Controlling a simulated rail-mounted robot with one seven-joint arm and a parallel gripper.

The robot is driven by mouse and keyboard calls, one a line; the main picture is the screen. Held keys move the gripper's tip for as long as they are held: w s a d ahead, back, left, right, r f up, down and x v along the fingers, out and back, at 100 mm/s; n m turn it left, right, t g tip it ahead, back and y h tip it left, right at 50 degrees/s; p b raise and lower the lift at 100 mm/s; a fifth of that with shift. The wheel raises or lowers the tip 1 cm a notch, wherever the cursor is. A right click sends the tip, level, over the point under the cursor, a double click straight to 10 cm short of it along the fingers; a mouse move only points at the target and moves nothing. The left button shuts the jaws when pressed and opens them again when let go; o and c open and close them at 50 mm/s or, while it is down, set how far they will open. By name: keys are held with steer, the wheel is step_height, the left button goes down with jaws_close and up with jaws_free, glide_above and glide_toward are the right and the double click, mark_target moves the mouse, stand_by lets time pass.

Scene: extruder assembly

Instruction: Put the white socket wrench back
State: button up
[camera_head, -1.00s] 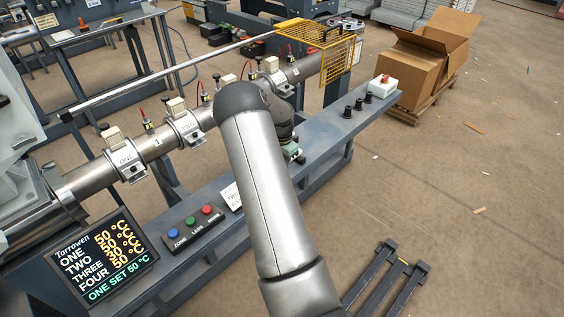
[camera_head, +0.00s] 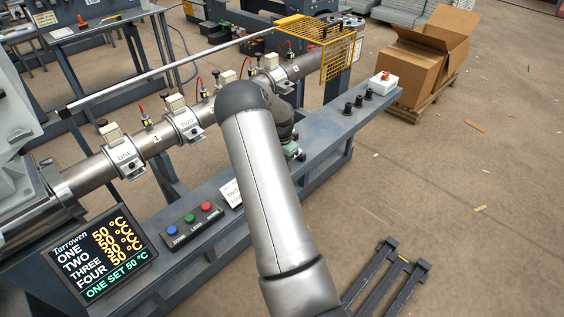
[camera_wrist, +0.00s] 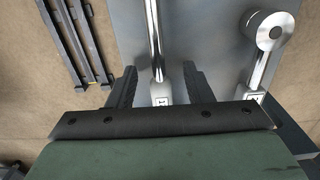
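In the wrist view, my gripper (camera_wrist: 158,88) is open, with its two dark fingers apart. A tool with a long chrome shaft (camera_wrist: 153,35) and a white, marked end (camera_wrist: 161,94) lies between the fingers. Gaps show on both sides of it. A second tool, with a round chrome head (camera_wrist: 268,30) and a white, marked end (camera_wrist: 251,96), lies to the right, outside the fingers. I cannot tell which one is the socket wrench. In the head view, my arm hides most of the gripper and both tools.
A grey ledge (camera_head: 325,128) runs along the extruder, with black knobs (camera_head: 358,102) and a red-button box (camera_head: 383,85). A display (camera_head: 100,255) and a button panel (camera_head: 191,224) are at left. A yellow mesh guard (camera_head: 338,60) stands behind. Dark forks (camera_head: 385,275) lie on the floor.

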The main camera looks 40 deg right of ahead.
step_height(320, 180, up, 17)
steer(key=s+a+r+n+y+p, duration=0.1)
steer(key=s+a+r+n, duration=0.15)
steer(key=a, duration=0.25)
steer(key=s+a+r+n+p, duration=0.1)
steer(key=a+r, duration=0.2)
steer(key=a, duration=0.2)
steer(key=s+a+r+n+p, duration=0.1)
steer(key=s+a+r+n, duration=0.25)
steer(key=s+a, duration=0.5)
steer(key=s+a+r+n+p, duration=0.2)
steer(key=s+a+n, duration=0.35)
steer(key=a, duration=0.55)
steer(key=s+a+f+n, duration=0.1)
steer(key=s+a+n, duration=0.3)
steer(key=s, duration=0.6)
steer(key=shift+s+a+n+h, duration=0.3)
steer(key=shift+s+a+n, duration=0.05)
steer(key=shift+a, duration=0.05)
